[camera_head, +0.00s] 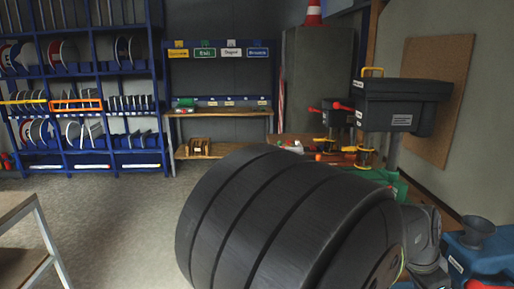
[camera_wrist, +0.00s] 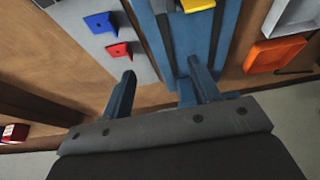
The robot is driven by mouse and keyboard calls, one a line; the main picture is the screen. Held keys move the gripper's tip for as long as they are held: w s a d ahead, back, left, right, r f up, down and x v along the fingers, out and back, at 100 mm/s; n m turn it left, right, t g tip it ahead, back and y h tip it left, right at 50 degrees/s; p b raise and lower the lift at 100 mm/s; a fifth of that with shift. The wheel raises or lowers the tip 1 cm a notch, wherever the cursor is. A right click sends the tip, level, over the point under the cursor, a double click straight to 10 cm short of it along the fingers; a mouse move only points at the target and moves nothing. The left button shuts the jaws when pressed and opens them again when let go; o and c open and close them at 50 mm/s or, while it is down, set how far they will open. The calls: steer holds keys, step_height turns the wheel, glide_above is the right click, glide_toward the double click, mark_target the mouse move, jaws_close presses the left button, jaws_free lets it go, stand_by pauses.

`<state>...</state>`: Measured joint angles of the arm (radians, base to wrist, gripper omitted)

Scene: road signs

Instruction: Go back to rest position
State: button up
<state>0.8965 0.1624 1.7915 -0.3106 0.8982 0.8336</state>
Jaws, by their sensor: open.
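In the wrist view my gripper (camera_wrist: 160,72) shows its two blue fingers spread apart, with nothing between them. It is over a wooden surface, near a blue panel (camera_wrist: 228,45) that carries a yellow piece and a grey piece. I cannot tell how far above them the fingertips are. In the head view my gripper is not visible. A large dark ribbed part of my arm fills the lower middle of that view.
In the wrist view a blue block (camera_wrist: 99,22), a red block (camera_wrist: 119,50) and an orange tray (camera_wrist: 273,55) lie around the fingers. In the head view a blue sign rack (camera_head: 92,92) stands left, a workbench (camera_head: 222,112) at the back. Open floor (camera_head: 110,220) lies left.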

steer(key=s+r, duration=0.3)
steer(key=s, duration=0.3)
steer(key=s+d+f+n+t+y, duration=0.1)
steer(key=s+d+f+n+t, duration=0.2)
steer(key=n, duration=0.8)
steer(key=shift+s+d+f+t+y, duration=0.4)
steer(key=shift+s+d+f, duration=0.75)
steer(key=shift+s+d, duration=1.25)
steer(key=shift+s+a, duration=0.25)
